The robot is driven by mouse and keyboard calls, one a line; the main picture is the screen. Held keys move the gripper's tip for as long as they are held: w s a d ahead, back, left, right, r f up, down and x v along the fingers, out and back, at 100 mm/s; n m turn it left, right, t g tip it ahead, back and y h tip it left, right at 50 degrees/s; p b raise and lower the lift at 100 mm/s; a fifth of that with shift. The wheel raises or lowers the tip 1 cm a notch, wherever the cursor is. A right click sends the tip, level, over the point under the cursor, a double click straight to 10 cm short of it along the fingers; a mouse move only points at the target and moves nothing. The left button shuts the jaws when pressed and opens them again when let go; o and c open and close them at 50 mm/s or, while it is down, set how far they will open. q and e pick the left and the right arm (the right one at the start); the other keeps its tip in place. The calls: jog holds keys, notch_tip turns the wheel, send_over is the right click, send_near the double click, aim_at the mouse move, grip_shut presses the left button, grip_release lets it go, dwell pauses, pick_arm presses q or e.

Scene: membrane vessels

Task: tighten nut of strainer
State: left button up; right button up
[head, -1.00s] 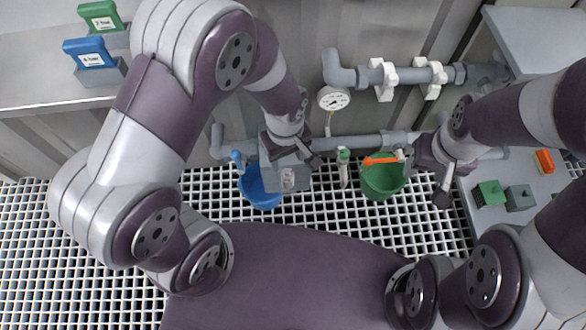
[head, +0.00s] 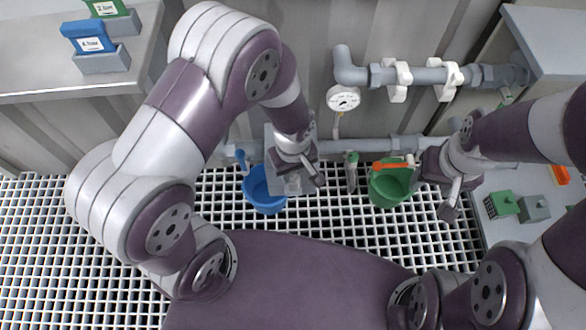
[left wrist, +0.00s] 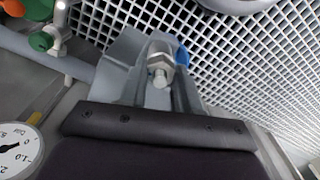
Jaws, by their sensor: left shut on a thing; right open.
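My left gripper (head: 292,186) is over the right side of the blue bucket (head: 264,192), below the lower pipe. In the left wrist view its grey fingers (left wrist: 158,84) are on either side of a silvery hex nut (left wrist: 160,62) with a rounded stub, and it is shut on it. The strainer body is mostly hidden by the gripper and wrist. My right gripper (head: 432,190) is open and empty, right of the green bucket (head: 390,190).
A pressure gauge (head: 343,98) hangs above the lower pipe (head: 375,144). A green-handled valve (head: 352,168) and an orange lever (head: 390,166) are near the green bucket. Green and grey blocks (head: 535,208) lie on the right table. The grating floor (head: 320,210) is open between the buckets.

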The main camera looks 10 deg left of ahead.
aim_at(293, 175)
pick_arm(q)
jog(key=m+p, duration=0.1)
jog(key=r+m+p, duration=0.1)
jog(key=p, duration=0.1)
jog(key=shift+s, duration=0.1)
jog(key=shift+f+m+p, duration=0.2)
jog(key=shift+m+p, duration=0.4)
jog(key=shift+m, duration=0.2)
jog(key=shift+f+m, duration=0.2)
jog(key=shift+m, duration=0.1)
jog(key=shift+f, duration=0.1)
jog(key=o, duration=1.1)
jog(key=shift+c, duration=0.2)
notch_tip(293, 175, up, 13)
jog(key=p, duration=0.6)
jog(key=shift+f, duration=0.15)
